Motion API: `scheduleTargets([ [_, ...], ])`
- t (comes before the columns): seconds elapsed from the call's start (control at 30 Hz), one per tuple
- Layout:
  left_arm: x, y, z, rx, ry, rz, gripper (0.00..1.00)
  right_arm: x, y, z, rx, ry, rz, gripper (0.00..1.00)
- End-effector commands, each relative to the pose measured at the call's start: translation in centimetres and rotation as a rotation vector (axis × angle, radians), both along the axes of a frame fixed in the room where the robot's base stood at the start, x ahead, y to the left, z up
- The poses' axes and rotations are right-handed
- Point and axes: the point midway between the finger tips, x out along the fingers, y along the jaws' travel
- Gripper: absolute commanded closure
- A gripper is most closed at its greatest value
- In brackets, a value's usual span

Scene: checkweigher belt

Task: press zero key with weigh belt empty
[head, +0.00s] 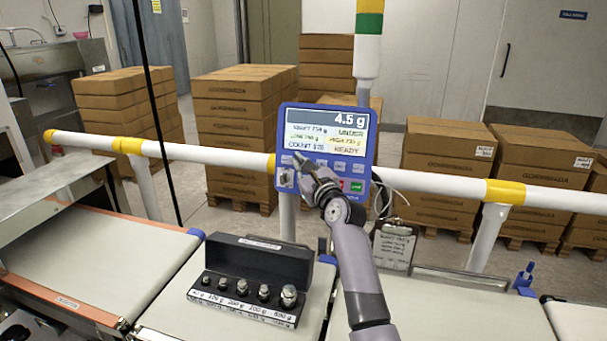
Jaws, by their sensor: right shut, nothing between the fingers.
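The blue control panel (371,120) is mounted on the white rail. Its display (330,118) reads 4.5 g, with UNDER and READY below. A row of keys (340,166) runs under the display; the labels are too small to read, and my gripper covers part of the keypad. My right gripper (302,164) is shut and empty, its tips in front of the panel's left-hand keys. I cannot tell whether it touches one. A black case of metal weights (262,262) stands open on the middle belt section (165,315). My left gripper is not in view.
Another belt section (100,250) lies to the left, and a bare one (455,310) to the right. The white rail (430,183) with yellow bands crosses behind the belts. A clipboard (394,246) hangs below the panel. Stacked cartons (237,125) stand behind.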

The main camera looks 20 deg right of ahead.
Motion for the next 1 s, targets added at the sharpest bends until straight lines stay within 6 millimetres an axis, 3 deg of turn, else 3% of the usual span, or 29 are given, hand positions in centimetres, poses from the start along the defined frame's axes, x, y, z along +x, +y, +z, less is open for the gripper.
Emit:
scheduleTargets([
  [0.27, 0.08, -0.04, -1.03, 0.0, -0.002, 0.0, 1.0, 1.14, -0.82, -0.28, -0.001, -0.001, -0.001, 1.0],
  [1.0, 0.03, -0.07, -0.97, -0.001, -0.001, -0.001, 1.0, 1.16, -0.81, -0.26, 0.0, -0.001, -0.001, 1.0],
])
